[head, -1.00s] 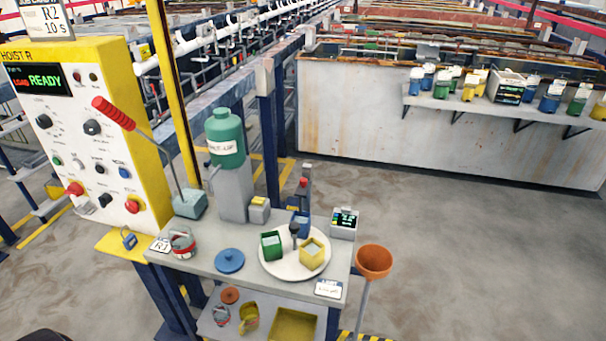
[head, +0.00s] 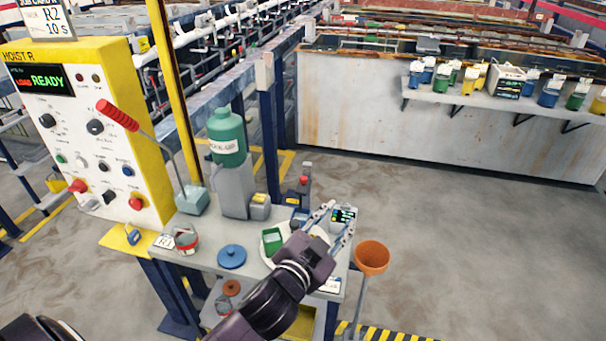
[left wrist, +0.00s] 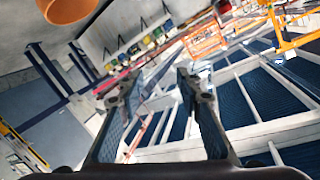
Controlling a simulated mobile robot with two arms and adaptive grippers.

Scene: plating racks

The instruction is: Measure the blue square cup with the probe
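The blue square cup (head: 299,214) stands at the back of the round white plate (head: 267,257) on the grey cart, partly hidden behind my left gripper. A green square cup (head: 272,241) stands on the plate's left side. My left gripper (head: 339,219) is open and empty, its fingers pointing up and right beside the small display meter (head: 344,214). In the left wrist view the two fingers (left wrist: 157,90) are spread with nothing between them. My gripper and arm cover much of the plate. I cannot make out the probe clearly now. My right gripper is not in view.
An orange funnel (head: 372,257) stands off the cart's right side. The yellow hoist panel (head: 100,130) stands left. Open floor lies right.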

